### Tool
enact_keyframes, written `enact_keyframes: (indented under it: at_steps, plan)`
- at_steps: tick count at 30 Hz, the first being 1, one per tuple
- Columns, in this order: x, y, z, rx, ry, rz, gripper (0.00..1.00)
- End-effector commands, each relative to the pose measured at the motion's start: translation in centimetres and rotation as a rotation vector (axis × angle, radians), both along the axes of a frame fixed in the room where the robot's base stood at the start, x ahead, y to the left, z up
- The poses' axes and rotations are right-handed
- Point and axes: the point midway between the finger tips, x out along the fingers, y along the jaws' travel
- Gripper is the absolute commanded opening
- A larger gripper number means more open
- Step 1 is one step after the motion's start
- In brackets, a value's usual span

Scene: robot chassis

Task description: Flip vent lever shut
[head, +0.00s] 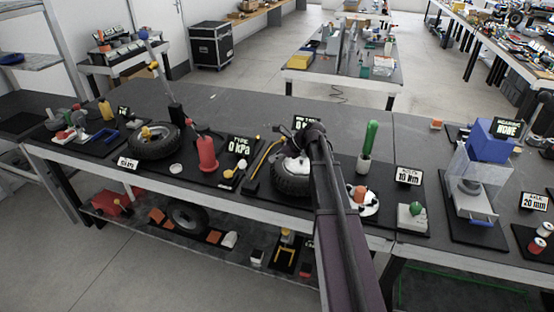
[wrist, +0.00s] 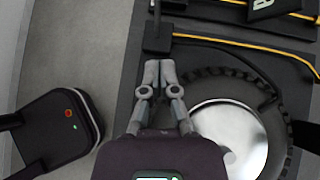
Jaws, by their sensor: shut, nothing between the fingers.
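My gripper (wrist: 159,68) is shut and empty. In the wrist view its fingertips are just short of a small dark block with a thin post (wrist: 157,35), beside a yellow hose (wrist: 215,38). This may be the vent lever; its position is hard to tell, as is whether the fingers touch it. A black-tyred wheel (wrist: 215,75) with a silver hub lies right of the fingers. In the head view my gripper (head: 290,140) is over the far side of the same wheel (head: 283,185), and my arm hides part of it.
A sign (head: 301,123) behind the wheel is partly hidden by my arm. A red pump-like cylinder (head: 207,152) and a "0 kPa" sign (head: 239,147) stand left. A green-topped post (head: 370,140) stands right.

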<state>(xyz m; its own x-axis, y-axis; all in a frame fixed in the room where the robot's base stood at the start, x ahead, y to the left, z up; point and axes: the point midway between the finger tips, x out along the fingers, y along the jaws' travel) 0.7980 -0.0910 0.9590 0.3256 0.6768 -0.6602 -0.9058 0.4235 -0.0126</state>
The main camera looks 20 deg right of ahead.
Motion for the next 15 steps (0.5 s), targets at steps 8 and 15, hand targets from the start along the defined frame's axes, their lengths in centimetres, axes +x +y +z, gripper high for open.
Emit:
enact_keyframes:
  at_steps: [8, 15]
  plan:
    - [1.1, 2.2, -2.5, 0.0, 0.001, 0.001, 0.0]
    - [2.0, 4.2, -3.7, 0.0, 0.0, 0.003, 0.0]
